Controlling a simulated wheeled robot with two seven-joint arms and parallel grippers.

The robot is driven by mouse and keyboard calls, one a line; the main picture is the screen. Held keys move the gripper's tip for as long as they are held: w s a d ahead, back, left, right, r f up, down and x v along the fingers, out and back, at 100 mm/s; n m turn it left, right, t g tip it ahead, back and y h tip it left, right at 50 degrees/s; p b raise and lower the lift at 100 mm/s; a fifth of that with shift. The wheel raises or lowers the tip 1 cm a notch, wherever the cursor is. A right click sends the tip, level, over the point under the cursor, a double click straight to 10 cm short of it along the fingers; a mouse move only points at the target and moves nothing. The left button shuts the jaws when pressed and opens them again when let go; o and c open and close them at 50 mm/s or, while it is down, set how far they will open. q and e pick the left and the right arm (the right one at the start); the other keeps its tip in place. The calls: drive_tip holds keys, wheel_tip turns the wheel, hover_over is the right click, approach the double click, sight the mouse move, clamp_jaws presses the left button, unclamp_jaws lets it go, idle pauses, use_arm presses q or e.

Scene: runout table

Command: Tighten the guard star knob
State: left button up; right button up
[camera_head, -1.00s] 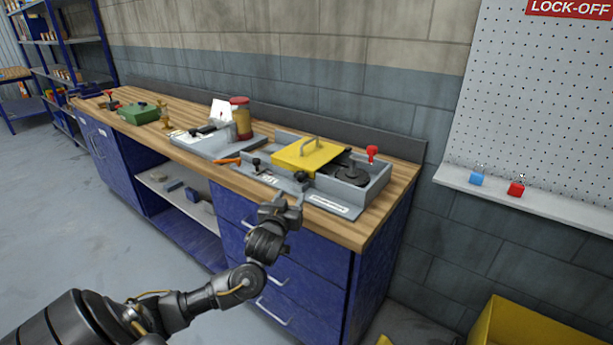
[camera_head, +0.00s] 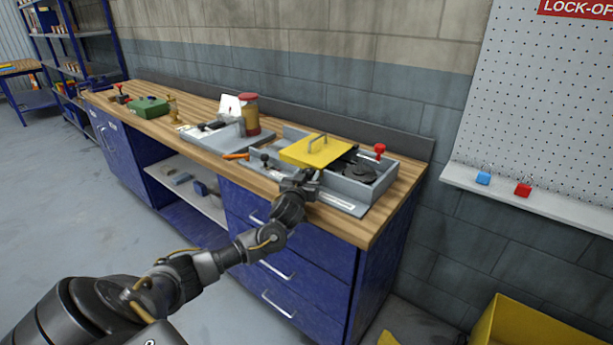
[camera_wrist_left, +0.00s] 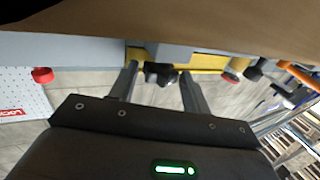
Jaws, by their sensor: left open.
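The black star knob (camera_wrist_left: 160,73) shows in the left wrist view, in front of the yellow guard and between the two finger lines of my left gripper (camera_wrist_left: 160,82). In the head view my left gripper (camera_head: 301,178) is at the front edge of the grey machine, below the yellow guard (camera_head: 314,151), and hides the knob there. The jaws are open, with a finger on either side of the knob; I cannot tell whether they touch it. My right gripper is out of view.
The grey machine (camera_head: 378,188) stands on the wooden bench (camera_head: 402,192). A red knob (camera_head: 379,149) rises at its right. A black ball lever (camera_head: 265,158) and an orange handle (camera_head: 236,156) lie to the left. A red-lidded jar (camera_head: 248,115) stands behind.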

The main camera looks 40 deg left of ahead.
use_arm(q)
drive_tip(key=c, duration=0.7)
